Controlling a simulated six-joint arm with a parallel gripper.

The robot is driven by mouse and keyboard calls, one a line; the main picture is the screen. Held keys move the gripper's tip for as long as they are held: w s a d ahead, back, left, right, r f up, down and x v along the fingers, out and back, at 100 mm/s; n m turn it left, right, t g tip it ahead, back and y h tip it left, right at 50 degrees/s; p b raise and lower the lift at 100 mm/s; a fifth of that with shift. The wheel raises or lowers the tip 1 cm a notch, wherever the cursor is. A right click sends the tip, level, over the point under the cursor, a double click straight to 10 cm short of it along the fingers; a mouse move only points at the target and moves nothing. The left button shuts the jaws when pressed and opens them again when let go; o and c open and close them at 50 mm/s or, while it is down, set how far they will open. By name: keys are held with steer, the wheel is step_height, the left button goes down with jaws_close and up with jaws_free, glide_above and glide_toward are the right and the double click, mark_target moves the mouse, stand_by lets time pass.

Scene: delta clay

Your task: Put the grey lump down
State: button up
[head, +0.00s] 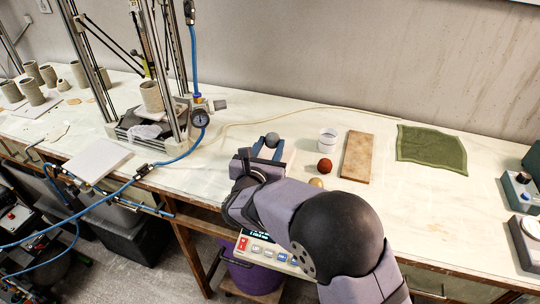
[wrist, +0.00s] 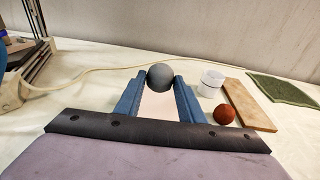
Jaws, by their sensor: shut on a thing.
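The grey lump (wrist: 160,77) is a round, smooth grey ball. In the wrist view it sits between the blue fingertips of my gripper (wrist: 157,84), which is shut on it. In the head view the grey lump (head: 272,139) shows at the far end of my gripper (head: 267,145), over the cream table. I cannot tell from these frames how far the lump is above the table. A pale flat surface shows between and below the fingers in the wrist view.
A red-brown ball (head: 325,165), a white jar (head: 328,140) and a wooden board (head: 357,157) stand to the right. A tan ball (head: 316,183) lies nearer. A green cloth (head: 431,147) lies further right. A clay printer (head: 150,95) and a pale hose are at left and behind.

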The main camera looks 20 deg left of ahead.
mark_target(269, 157)
steer(key=shift+f, duration=1.85)
steer(key=shift+f, duration=0.15)
steer(key=o, duration=1.1)
steer(key=shift+r+p, duration=0.2)
steer(key=shift+p, duration=0.1)
steer(key=shift+s, duration=0.35)
steer(key=s, duration=0.3)
steer(key=s+r+b, duration=0.1)
steer(key=s, duration=0.3)
steer(key=s+d+b, duration=0.1)
steer(key=s, duration=0.3)
steer(key=shift+s+r, duration=0.1)
steer(key=shift+r, duration=0.2)
